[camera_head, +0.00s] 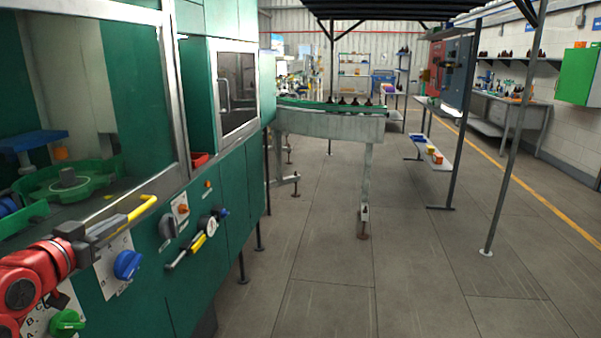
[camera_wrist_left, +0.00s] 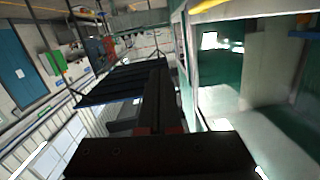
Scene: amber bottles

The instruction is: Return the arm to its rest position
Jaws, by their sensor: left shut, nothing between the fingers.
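My left arm (camera_head: 35,280), with red joints, comes in at the lower left of the head view, in front of the green machine (camera_head: 235,195). Its dark grey left gripper (camera_head: 105,228) points right and away, close to the machine's front panel. A bent yellow bar (camera_head: 140,208) shows right by its fingers; I cannot tell whether they touch. In the left wrist view the dark gripper (camera_wrist_left: 155,95) fills the middle. Its fingers are together with nothing seen between them. My right gripper is in neither view.
The machine front carries a blue knob (camera_head: 128,264), a green knob (camera_head: 68,322) and a yellow-and-black lever (camera_head: 192,250). A conveyor (camera_head: 325,124) with dark bottles stands beyond. A low shelf (camera_head: 432,153) stands right of it. The grey floor (camera_head: 370,265) is clear at the centre and right.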

